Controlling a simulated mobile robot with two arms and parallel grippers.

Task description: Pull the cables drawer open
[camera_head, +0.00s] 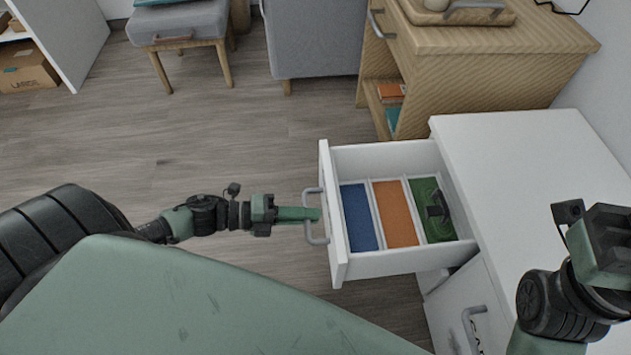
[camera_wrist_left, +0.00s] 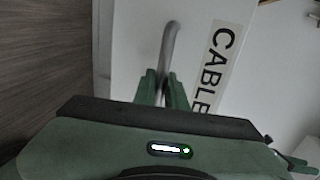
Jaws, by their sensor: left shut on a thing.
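The cables drawer (camera_head: 352,269) is pulled out of the white desk in the head view, its compartments visible from above. In the left wrist view its white front (camera_wrist_left: 130,40) carries a label (camera_wrist_left: 219,65) reading "CABLE", cut off below. My left gripper (camera_head: 315,214) is shut on the drawer's grey bar handle (camera_head: 308,236). The handle also shows between the fingers in the left wrist view (camera_wrist_left: 169,45). My right gripper (camera_head: 603,243) is at the right edge of the head view, over the desk; its fingers cannot be made out.
The drawer holds blue, orange and green sections, with a dark object (camera_head: 437,208) in the green one. Below is another closed front with a grey handle (camera_head: 470,328). A wooden cabinet (camera_head: 490,75) stands behind. Clear floor (camera_head: 220,130) lies left of the drawer.

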